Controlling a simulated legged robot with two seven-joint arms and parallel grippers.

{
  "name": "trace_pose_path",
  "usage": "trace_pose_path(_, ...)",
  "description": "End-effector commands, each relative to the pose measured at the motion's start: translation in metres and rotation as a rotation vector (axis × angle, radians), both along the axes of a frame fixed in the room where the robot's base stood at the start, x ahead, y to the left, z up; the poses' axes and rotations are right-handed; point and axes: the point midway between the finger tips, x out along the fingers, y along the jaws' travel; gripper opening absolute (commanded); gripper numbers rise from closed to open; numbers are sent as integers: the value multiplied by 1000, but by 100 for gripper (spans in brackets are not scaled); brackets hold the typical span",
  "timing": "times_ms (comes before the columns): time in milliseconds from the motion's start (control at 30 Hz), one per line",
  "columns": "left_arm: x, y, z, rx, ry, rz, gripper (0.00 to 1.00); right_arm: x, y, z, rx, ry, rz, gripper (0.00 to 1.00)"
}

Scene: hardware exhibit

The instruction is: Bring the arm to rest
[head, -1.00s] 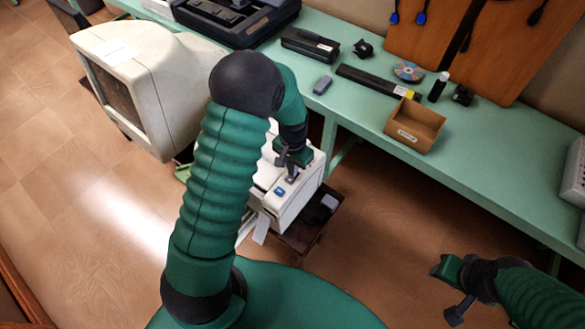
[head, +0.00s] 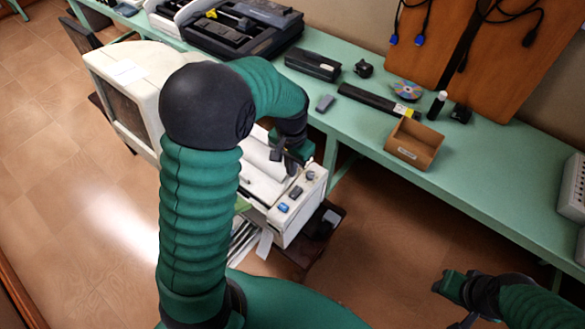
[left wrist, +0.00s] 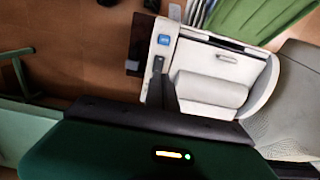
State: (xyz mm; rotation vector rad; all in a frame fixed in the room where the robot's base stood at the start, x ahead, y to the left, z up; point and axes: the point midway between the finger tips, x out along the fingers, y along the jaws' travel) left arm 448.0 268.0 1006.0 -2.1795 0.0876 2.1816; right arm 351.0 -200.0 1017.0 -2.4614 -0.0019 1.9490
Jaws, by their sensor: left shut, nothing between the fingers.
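My left arm comes in from the left in the head view, its elbow bent high. My left gripper (head: 285,162) is shut and empty, above the white printer-like machine (head: 287,232) beside the bench. Its dark fingers (left wrist: 160,85) also show in the left wrist view, in front of the machine's top. That top has a white roll (left wrist: 210,92) and a blue button (left wrist: 164,40); the button also shows in the head view (head: 283,208). Contact between fingers and machine cannot be told. My right gripper (head: 455,298) is low at the right; its finger gap is unclear.
A green bench (head: 480,180) runs along the wall with a small open box (head: 413,143), a disc (head: 406,90), a bottle (head: 437,105) and a black bar (head: 375,100). A beige monitor (head: 125,90) stands left of the machine. Floor (head: 385,235) shows between bench and right arm.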

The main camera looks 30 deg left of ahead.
Motion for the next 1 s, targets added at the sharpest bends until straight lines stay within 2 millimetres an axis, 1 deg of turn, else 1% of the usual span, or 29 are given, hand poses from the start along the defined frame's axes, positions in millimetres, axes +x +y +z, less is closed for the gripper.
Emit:
trace_pose_path(233,0,0,0,0,-1,0,0,0,0,0,0,0,0,36)
trace_pose_path(300,-6,-7,2,2,-15,3,0,0,0,0,0,0,0,36)
trace_pose_path(367,-18,-19,7,5,-48,13,0,0,0,0,0,0,0,36)
trace_pose_path(500,-64,-55,14,4,-159,50,0,0,0,0,0,0,0,36)
trace_pose_path(600,-89,-69,15,-2,-216,68,0,0,0,0,0,0,0,36)
trace_pose_path(633,-93,-71,14,-5,-226,73,0,0,0,0,0,0,0,36)
trace_pose_path(700,-98,-74,13,-7,-236,78,0,0,0,0,0,0,0,36)
trace_pose_path(1000,-97,-73,13,-7,-233,80,0,0,0,0,0,0,0,36)
